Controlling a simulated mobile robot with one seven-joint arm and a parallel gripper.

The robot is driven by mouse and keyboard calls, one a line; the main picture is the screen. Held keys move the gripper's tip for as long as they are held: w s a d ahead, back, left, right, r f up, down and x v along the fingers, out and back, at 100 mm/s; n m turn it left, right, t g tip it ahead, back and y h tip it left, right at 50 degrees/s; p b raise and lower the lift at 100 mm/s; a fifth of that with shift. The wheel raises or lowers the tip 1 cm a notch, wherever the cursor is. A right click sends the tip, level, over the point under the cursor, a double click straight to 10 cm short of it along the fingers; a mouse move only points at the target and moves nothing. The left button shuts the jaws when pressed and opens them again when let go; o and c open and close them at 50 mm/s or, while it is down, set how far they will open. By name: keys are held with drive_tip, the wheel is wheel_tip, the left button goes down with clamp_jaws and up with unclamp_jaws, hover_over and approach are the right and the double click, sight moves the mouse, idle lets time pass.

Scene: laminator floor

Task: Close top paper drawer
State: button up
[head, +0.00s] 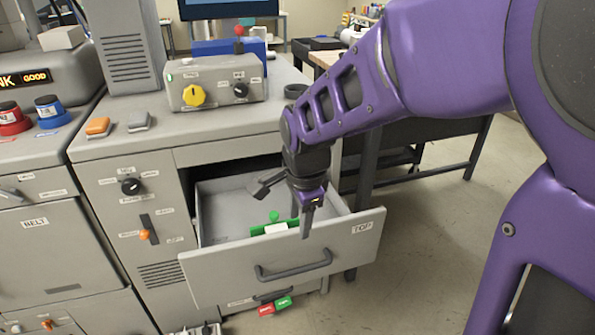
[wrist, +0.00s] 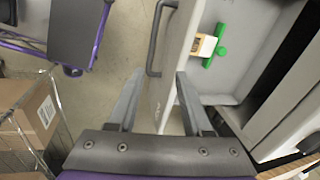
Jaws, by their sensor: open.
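The top paper drawer (head: 225,265) is a grey drawer with a "TOP" label, pulled out of the cabinet. Its dark bar handle (head: 293,265) is on the front panel. A green item (head: 262,229) with a pale block lies inside. My gripper (head: 300,215) is over the drawer's front panel in the head view, fingers pointing down. I cannot tell whether a finger touches the drawer.
Below the drawer are another dark handle and red and green tags (head: 275,306). A control box with a yellow knob (head: 193,95) stands on the cabinet top. A dark table (head: 420,130) stands behind my arm. A cardboard box (wrist: 35,115) is at the wrist view's left. Floor is clear at right.

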drive_tip(key=m, duration=0.1)
drive_tip(key=b, duration=0.9)
approach(294, 270)
drive_tip(key=x, duration=0.8)
clamp_jaws()
idle(0.6)
